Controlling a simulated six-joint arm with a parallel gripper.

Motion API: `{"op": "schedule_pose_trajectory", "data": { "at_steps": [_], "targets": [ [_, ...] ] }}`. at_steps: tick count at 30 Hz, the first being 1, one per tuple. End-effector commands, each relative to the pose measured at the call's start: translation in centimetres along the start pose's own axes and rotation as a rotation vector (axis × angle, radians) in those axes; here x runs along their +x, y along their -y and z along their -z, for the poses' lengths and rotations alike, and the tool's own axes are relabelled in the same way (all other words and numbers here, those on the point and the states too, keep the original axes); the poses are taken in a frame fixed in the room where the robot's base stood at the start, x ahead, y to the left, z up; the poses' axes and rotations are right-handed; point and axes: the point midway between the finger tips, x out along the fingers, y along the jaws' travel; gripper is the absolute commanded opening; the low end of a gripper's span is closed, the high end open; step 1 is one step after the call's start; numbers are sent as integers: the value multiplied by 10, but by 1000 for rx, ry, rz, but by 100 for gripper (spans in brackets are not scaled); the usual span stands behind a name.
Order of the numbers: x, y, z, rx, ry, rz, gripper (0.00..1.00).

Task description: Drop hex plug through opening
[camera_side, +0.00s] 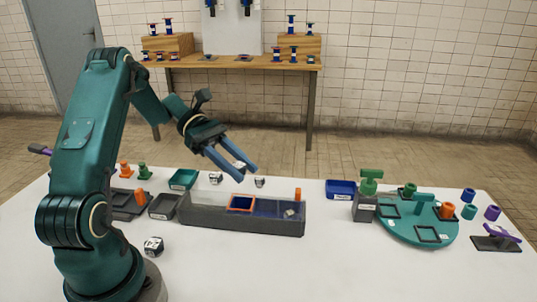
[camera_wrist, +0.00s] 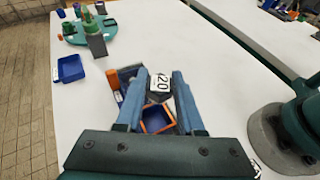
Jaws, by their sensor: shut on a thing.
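A small hex plug (camera_wrist: 160,84) with a white face marked "20" and dark sides sits between my fingertips in the wrist view. My gripper (camera_side: 238,167) is shut on it and holds it above the table; the plug is mostly hidden by the fingers in the side view. The opening has an orange square frame (camera_side: 242,203) on top of a long grey box (camera_side: 190,211) with clear walls. In the side view my gripper is above the box, near the opening. The orange frame also shows in the wrist view (camera_wrist: 157,118), between the fingers and nearer the palm than the plug.
Similar small plugs (camera_side: 215,178) (camera_side: 259,182) stand behind the box, and another (camera_side: 153,246) near my base. A small block (camera_side: 289,213) lies in the box's right part. A blue tray (camera_side: 341,189) and a teal round board (camera_side: 418,227) are to the right.

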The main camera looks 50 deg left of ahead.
Motion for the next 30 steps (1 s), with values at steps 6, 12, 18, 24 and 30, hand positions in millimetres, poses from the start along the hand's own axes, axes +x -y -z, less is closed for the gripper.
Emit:
{"op": "schedule_pose_trajectory", "data": {
  "at_steps": [6, 12, 18, 24, 30],
  "targets": [
    [7, 0, 16, -4, 3, -1, 0],
    [14, -1, 34, -4, 2, -2, 0],
    [21, 0, 51, -4, 2, -2, 0],
    [27, 0, 64, -4, 1, -2, 0],
    [29, -1, 71, -2, 0, -3, 0]
  ]
}}
